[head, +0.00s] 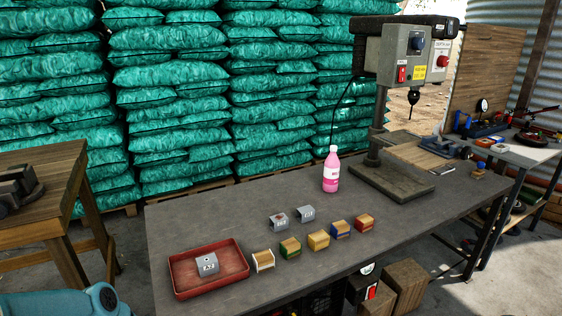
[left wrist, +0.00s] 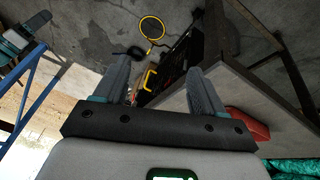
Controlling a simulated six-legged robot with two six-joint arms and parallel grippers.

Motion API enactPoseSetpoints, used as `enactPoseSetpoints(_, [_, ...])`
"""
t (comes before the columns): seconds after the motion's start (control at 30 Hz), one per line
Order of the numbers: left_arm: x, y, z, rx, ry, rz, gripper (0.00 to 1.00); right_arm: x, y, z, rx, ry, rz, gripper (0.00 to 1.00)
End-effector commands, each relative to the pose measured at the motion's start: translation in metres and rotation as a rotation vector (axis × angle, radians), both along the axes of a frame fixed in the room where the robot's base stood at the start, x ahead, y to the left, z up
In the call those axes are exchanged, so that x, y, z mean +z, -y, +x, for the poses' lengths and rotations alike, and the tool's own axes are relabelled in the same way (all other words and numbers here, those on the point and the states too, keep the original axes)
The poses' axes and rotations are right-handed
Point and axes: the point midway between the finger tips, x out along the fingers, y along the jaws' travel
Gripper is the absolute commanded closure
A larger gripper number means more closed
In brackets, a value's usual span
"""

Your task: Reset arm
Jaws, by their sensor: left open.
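My left gripper (left wrist: 158,72) shows in the left wrist view with its two grey fingers spread apart. Nothing is held between them. Beyond the fingers are the concrete floor and the side of the workbench, and the fingers appear clear of both. In the head view only a teal rounded part of my left arm (head: 65,302) shows at the bottom left corner; its gripper is out of that picture. My right arm and gripper are in neither view.
The grey workbench (head: 215,218) holds a red tray (head: 243,270) with a grey block (head: 207,264), several small coloured blocks, a pink bottle (head: 331,172) and a drill press (head: 405,60). A wooden table (head: 50,155) stands left. A yellow ring (left wrist: 151,27) shows near the floor.

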Motion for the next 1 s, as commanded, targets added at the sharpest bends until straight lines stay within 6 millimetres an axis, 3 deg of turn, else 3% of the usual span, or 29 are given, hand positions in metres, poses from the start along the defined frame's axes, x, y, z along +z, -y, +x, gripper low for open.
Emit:
enactPoseSetpoints(0.17, [-0.058, 0.05, -0.018, 0.202, -0.125, -0.03, 0.3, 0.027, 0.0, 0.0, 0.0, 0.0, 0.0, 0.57])
enactPoseSetpoints(0.33, [-0.113, 0.114, -0.074, 0.485, -0.273, -0.059, 0.3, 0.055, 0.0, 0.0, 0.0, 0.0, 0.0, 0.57])
enactPoseSetpoints(0.5, [-0.137, 0.152, -0.129, 0.708, -0.367, -0.082, 0.3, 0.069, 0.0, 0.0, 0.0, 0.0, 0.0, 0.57])
enactPoseSetpoints(0.63, [-0.142, 0.161, -0.144, 0.777, -0.389, -0.09, 0.3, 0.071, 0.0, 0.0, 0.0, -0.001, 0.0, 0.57])
enactPoseSetpoints(1.0, [-0.143, 0.161, -0.143, 0.785, -0.387, -0.093, 0.3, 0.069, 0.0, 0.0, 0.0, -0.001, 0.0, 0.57])
